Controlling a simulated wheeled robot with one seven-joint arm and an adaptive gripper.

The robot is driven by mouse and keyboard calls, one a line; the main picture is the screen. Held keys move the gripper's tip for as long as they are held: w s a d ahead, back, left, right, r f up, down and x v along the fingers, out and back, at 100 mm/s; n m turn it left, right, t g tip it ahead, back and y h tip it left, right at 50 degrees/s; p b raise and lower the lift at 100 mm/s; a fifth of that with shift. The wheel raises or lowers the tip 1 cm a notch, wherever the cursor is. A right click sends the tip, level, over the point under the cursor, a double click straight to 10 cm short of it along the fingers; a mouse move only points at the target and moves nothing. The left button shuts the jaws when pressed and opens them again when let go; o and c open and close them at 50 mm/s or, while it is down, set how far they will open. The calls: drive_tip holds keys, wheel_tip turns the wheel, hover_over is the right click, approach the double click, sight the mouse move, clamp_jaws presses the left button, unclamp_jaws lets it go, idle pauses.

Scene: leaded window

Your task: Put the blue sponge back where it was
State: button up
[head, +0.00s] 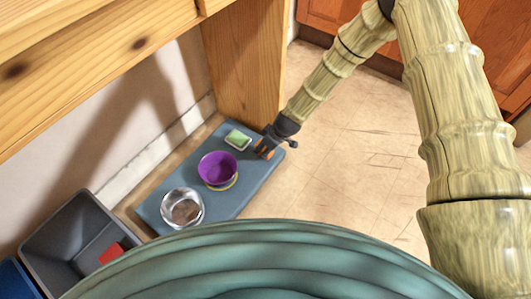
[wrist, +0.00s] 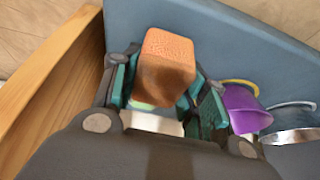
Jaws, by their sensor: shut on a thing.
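My gripper (head: 268,147) is low over the right part of a blue-grey mat (head: 262,178) on the floor. In the wrist view my gripper (wrist: 164,84) is shut on an orange-brown sponge-like block (wrist: 168,58), held between its teal pads. No blue sponge shows in either view. A green sponge (head: 238,138) lies in a small white dish (head: 230,146) on the mat, just left of my gripper. In the wrist view the white dish (wrist: 155,123) is partly hidden behind the block and fingers. I cannot tell whether the block touches the mat.
A purple bowl (head: 217,168) with a yellow rim below it and a metal bowl (head: 182,209) stand on the mat. A wooden post (head: 243,70) rises behind the mat, under a wooden beam (head: 95,60). A grey bin (head: 78,235) holds something red. Tiled floor is clear at right.

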wheel_tip(320, 180, down, 4)
drive_tip(key=shift+r+b, duration=0.2)
drive_tip(key=shift+b, duration=0.9)
drive_tip(key=o, duration=1.1)
drive_tip(key=p+v, duration=0.5)
drive_tip(key=v, duration=0.7)
drive_tip(key=shift+r, duration=0.1)
